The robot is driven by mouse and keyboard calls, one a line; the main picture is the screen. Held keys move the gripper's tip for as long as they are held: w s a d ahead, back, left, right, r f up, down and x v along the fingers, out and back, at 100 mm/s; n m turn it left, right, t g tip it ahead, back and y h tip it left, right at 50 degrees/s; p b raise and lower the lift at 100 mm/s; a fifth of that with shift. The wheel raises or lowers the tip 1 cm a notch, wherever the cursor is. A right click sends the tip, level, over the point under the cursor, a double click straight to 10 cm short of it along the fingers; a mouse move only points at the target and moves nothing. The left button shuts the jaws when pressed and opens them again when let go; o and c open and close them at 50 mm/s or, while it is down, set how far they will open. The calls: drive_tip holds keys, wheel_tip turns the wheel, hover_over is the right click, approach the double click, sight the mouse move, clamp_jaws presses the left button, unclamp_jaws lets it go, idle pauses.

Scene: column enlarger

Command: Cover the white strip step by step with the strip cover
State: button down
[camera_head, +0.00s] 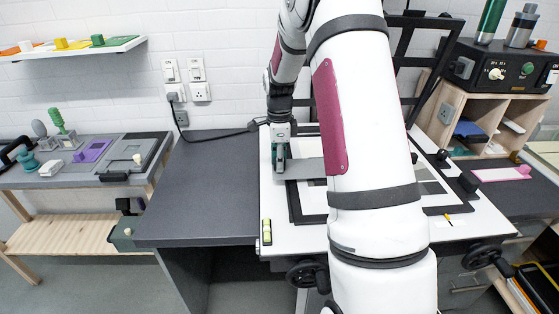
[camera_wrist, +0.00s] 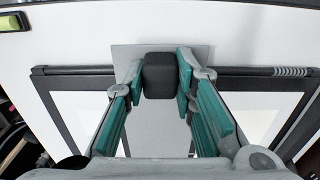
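The strip cover (camera_wrist: 160,130) is a flat grey plate with a black block handle (camera_wrist: 160,75). In the wrist view my gripper (camera_wrist: 160,82) has its teal fingers on both sides of the handle, apparently closed on it. In the head view my gripper (camera_head: 281,160) is at the left of the white board, with the grey cover (camera_head: 308,168) extending right behind my arm. The cover lies across the black bar of the frame (camera_wrist: 75,71). White areas show inside the frame on both sides of the cover (camera_wrist: 88,112); I cannot tell which is the white strip.
My arm hides much of the white board (camera_head: 285,238) and frame. A yellow-green level (camera_head: 266,232) lies at the board's left edge. Black knobs (camera_head: 307,273) stand at its front. The dark counter (camera_head: 210,190) to the left is clear. A control box (camera_head: 495,70) stands at right.

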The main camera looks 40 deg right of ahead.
sight(293, 168)
drive_tip(key=shift+s+d, duration=0.55)
drive_tip(key=shift+d, duration=0.3)
drive_tip(key=shift+s+d, duration=0.55)
drive_tip(key=shift+d, duration=0.25)
drive_tip(key=c, duration=1.3)
unclamp_jaws()
wheel_tip(293, 168, up, 12)
drive_tip(key=shift+r, duration=0.1)
